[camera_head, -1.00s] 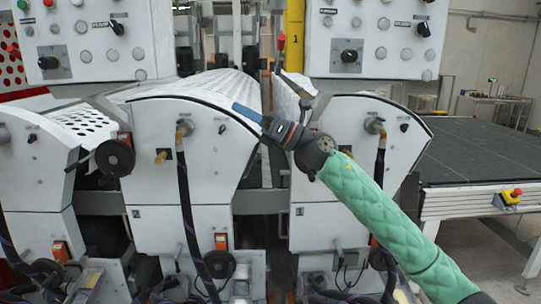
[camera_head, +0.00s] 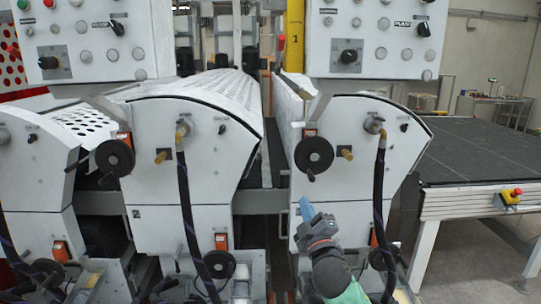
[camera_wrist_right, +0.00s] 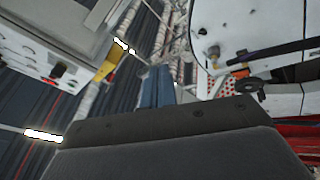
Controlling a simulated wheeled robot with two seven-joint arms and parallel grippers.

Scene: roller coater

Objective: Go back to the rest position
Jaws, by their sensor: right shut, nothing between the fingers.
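My right gripper (camera_head: 306,209) is low in the head view, in front of the lower panel of the right-hand machine unit. Its blue fingers are together with nothing between them and point up and slightly left. The green-sleeved forearm shows only at the bottom edge. In the right wrist view the blue fingers (camera_wrist_right: 157,88) stand close together beyond the dark gripper body. My left gripper is not in view.
The roller coater units (camera_head: 195,150) fill the left and middle, with black handwheels (camera_head: 314,155) and hanging hoses (camera_head: 189,215) at the front. A dark conveyor table (camera_head: 480,150) with an emergency stop button (camera_head: 516,193) stands at right. Floor shows at lower right.

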